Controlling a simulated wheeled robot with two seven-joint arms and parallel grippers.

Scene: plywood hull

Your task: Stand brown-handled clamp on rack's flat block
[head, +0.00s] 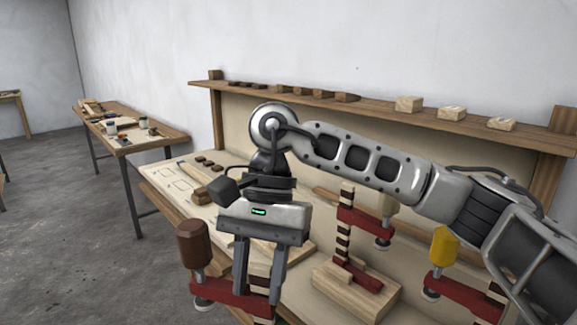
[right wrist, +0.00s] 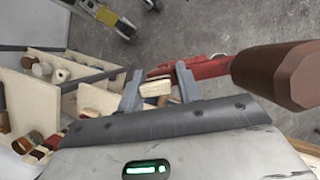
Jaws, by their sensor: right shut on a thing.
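My right gripper (head: 259,268) points down over the near side of the bench and is shut on the brown-handled clamp (head: 230,293). The clamp's brown handle (head: 193,242) stands up to the left of the fingers, with its red jaw below. In the right wrist view the brown handle (right wrist: 278,75) is at the right, and the red jaw (right wrist: 205,69) is beyond the fingers (right wrist: 159,88). A pale wooden block (head: 335,291) lies on the bench to the right, with a red clamp (head: 360,222) standing on it. My left gripper is out of view.
A shelf (head: 385,107) with small wooden pieces runs along the back. Another table (head: 165,137) stands at the left. Open compartments (right wrist: 100,97) show in the right wrist view.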

